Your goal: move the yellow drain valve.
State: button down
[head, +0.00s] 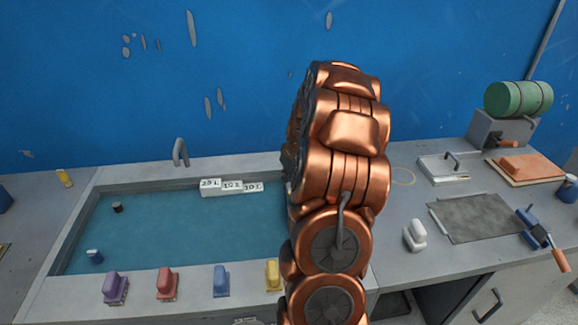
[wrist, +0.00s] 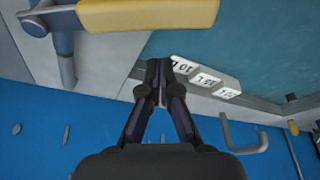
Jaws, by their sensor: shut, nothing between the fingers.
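A yellow handle, which looks like the drain valve (wrist: 150,13), fills the top left of the wrist view, close to the camera. It joins a grey metal bracket and post (wrist: 62,40) at its left end. My gripper (wrist: 157,68) is shut and empty, with its fingertips together. The fingertips show below the handle in the picture, apart from it, near the basin's rim. In the head view my copper arm hides the gripper and the valve.
The water-filled basin (head: 180,225) has white number blocks (head: 231,187) on its back rim and a grey tap (head: 180,152) behind. Purple, red, blue and yellow-handled pieces (head: 272,275) line the front rim. A white-handled piece (head: 415,235) and dark plate (head: 478,218) lie at right.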

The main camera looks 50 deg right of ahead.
jog(key=shift+s+a+r+p, duration=0.1)
jog(key=shift+s+r+p, duration=0.1)
jog(key=shift+s, duration=0.35)
jog(key=shift+s+a+r+p, duration=0.1)
jog(key=shift+s+p, duration=0.05)
jog(key=shift+s, duration=0.35)
jog(key=shift+s+a+f+p, duration=0.15)
jog(key=shift+s+p, duration=0.15)
jog(key=shift+s, duration=0.5)
jog(key=shift+f+b, duration=0.1)
jog(key=shift+b, duration=0.25)
